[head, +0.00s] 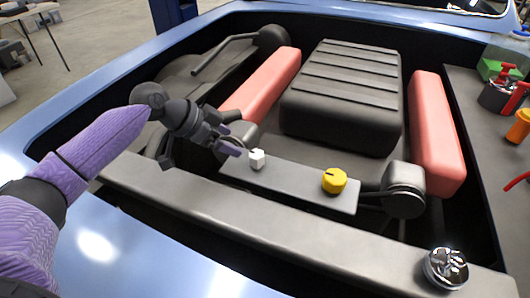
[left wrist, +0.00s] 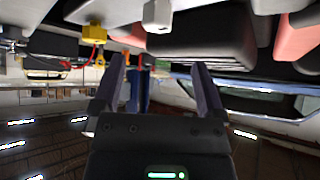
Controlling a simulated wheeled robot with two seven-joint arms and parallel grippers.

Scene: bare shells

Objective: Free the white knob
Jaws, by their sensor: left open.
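The white knob (head: 257,159) is a small, blocky piece on a grey plate (head: 300,186) at the front of the engine bay. My left gripper (head: 231,144) is just to the left of the knob in the head view, apart from it as far as I can tell. In the left wrist view the left gripper (left wrist: 158,72) has its two fingers spread with nothing between them. That view is upside down, and the white knob (left wrist: 158,15) shows at its top edge, beyond the fingertips. My right gripper is not in view.
A yellow knob (head: 334,181) sits on the same plate, right of the white one; it also shows in the wrist view (left wrist: 95,34). Red blocks (head: 436,132) flank a ribbed black engine cover (head: 343,95). A chrome cap (head: 445,267) stands front right.

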